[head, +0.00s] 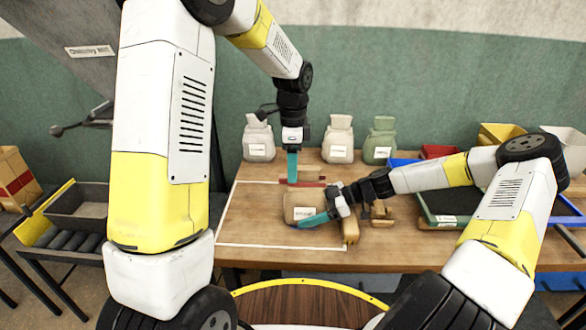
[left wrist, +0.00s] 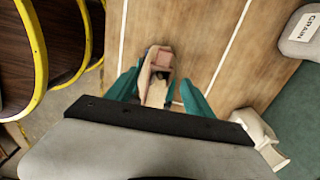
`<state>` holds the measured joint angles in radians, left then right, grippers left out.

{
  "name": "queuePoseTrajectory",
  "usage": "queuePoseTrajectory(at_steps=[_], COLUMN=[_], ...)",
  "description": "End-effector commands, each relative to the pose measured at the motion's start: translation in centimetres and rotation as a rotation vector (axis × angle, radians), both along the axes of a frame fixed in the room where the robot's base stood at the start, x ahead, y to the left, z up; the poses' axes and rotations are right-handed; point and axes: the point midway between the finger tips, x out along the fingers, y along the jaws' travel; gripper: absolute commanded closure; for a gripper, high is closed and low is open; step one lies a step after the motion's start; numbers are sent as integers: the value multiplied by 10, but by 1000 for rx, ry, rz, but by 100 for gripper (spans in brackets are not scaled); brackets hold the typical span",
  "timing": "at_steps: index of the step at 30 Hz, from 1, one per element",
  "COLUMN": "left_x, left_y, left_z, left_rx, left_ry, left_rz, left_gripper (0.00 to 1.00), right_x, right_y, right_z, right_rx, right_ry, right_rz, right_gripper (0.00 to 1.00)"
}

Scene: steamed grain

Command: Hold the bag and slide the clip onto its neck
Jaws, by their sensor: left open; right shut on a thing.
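A tan bag (head: 303,203) with a white label stands on the table in front of me. A red bar, seemingly the clip (head: 312,184), lies across at the height of its neck; I cannot tell whether it is around the neck or behind it. My right gripper (head: 318,219) is shut on the lower part of the bag. My left gripper (head: 292,166) points down above the bag, fingers open. In the left wrist view, its teal fingers (left wrist: 158,92) stand either side of the bag's pale top (left wrist: 155,88), with visible gaps.
Two pale bags (head: 259,142) (head: 340,141) and a green bag (head: 379,142) stand at the back of the table. Wooden blocks (head: 350,230) are right of the tan bag. A dark green tray (head: 447,207) and coloured bins (head: 502,134) are at right. The table's left part is clear.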

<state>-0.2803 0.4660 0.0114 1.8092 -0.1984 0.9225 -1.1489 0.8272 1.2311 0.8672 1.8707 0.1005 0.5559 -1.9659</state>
Motion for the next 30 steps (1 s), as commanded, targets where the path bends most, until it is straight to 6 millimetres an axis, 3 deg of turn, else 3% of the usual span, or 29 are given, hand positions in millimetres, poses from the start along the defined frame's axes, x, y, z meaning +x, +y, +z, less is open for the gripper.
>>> queuePoseTrajectory(at_steps=[9,15,21,30], left_x=[1,1,0,0], left_y=[0,0,0,0], left_z=[67,98,109,109], left_rx=[-2,-1,0,0], left_ry=[-5,-3,-1,0], left_rz=[1,0,0,0], left_gripper=[39,39,39,39], right_x=[0,0,0,0], right_y=[0,1,0,0], right_z=[0,0,0,0], right_rx=[1,1,1,1], right_ry=[1,1,1,1], right_rz=[2,2,2,2], right_gripper=[46,46,46,46])
